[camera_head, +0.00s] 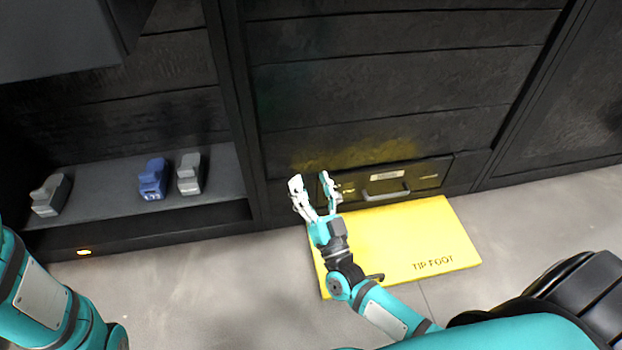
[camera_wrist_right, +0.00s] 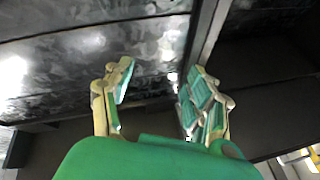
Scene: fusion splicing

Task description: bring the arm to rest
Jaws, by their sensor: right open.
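My right gripper (camera_head: 314,188) is open and empty in the head view. It is in front of the dark cabinet (camera_head: 370,95), over the far left part of the yellow board. In the right wrist view my right gripper (camera_wrist_right: 158,95) shows its two fingers spread, with nothing between them. Dark panels and an upright edge lie beyond the fingers. Part of my left arm shows at the lower left of the head view, but its gripper is out of view.
A yellow board (camera_head: 400,240) lies on the grey floor (camera_head: 200,290). A drawer with a handle (camera_head: 386,193) is low on the cabinet. A low shelf (camera_head: 110,185) at the left holds a blue block (camera_head: 153,180) and two grey ones (camera_head: 190,174). Floor at left is clear.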

